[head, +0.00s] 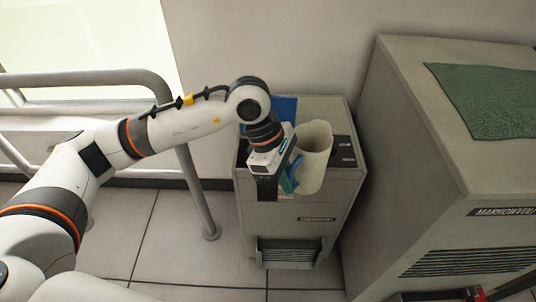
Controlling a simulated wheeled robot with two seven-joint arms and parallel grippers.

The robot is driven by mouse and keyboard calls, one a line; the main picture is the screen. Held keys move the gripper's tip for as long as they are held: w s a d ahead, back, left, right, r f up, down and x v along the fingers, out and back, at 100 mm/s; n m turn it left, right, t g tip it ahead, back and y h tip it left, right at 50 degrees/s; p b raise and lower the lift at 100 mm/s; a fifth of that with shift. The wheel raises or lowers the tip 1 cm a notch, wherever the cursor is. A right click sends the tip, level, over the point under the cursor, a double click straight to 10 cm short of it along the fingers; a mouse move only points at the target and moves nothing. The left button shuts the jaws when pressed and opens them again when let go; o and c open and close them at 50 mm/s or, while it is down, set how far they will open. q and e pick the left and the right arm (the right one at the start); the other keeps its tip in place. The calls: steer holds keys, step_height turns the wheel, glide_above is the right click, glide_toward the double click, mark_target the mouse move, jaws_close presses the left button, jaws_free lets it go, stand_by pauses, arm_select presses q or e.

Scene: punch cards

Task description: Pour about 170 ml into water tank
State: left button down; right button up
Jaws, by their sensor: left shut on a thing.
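My left gripper (288,170) is shut on the jug, at its left side. The jug (316,150) is cream-coloured and tall, with a wide open mouth facing up toward the camera, and it looks close to upright. A blue-green part, seemingly its handle, shows at the gripper. The jug is over the top of a small grey cabinet (300,220), which may hold the water tank. I cannot tell whether the jug touches the cabinet. A blue piece (285,107) shows on the cabinet top behind my wrist. Any tank opening and the water level are hidden. My right gripper is not in view.
A large grey machine (385,165) with a green mat (490,98) on top stands close on the right. A grey railing (188,165) is on the left. The cabinet has a dark panel (343,151) and a front vent.

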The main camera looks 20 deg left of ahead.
arm_select(q)
steer(key=shift+s+d+r+n+t, duration=0.1)
steer(key=shift+d+r+n+t, duration=0.25)
steer(key=shift+n, duration=0.45)
steer(key=shift+d+n, duration=0.25)
steer(key=shift+n, duration=0.15)
steer(key=shift+a, duration=0.1)
